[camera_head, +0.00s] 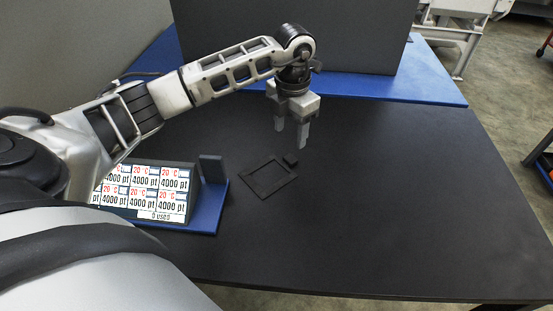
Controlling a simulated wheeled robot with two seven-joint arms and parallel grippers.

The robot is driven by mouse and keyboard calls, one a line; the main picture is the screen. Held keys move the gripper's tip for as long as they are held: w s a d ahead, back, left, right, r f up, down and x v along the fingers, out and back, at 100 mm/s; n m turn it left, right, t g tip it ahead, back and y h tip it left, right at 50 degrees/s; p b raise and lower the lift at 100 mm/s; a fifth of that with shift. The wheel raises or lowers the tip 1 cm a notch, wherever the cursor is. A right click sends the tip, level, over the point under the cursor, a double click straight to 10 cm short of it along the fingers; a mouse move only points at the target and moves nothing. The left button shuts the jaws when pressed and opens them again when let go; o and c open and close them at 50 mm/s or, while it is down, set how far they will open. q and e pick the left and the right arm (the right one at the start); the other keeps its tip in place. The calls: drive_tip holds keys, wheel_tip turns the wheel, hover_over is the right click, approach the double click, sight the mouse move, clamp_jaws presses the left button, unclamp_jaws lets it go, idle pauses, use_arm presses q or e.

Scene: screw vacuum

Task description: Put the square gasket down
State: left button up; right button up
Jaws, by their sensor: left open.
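The square gasket (250,185) is a thin dark square frame lying flat on the black table (400,190). A small dark block (291,160) sits at its upper right corner; I cannot tell whether it is part of the gasket. My left gripper (290,143) points down above and behind the gasket's upper right side. Its fingers are apart with nothing between them, and it appears clear of the gasket. My right gripper is not in view.
A display panel (158,217) with red and black readings stands on a blue base (212,212) left of the gasket. A large grey panel (300,50) rises at the back on a blue surface (380,88). The table's right half is clear.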

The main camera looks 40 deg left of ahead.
sight(290, 158)
use_arm(q)
drive_tip(key=f+p, duration=0.1)
drive_tip(key=f, duration=0.7)
drive_tip(key=shift+w+f, duration=0.1)
drive_tip(key=shift+w, duration=0.1)
drive_tip(key=c, duration=1.1)
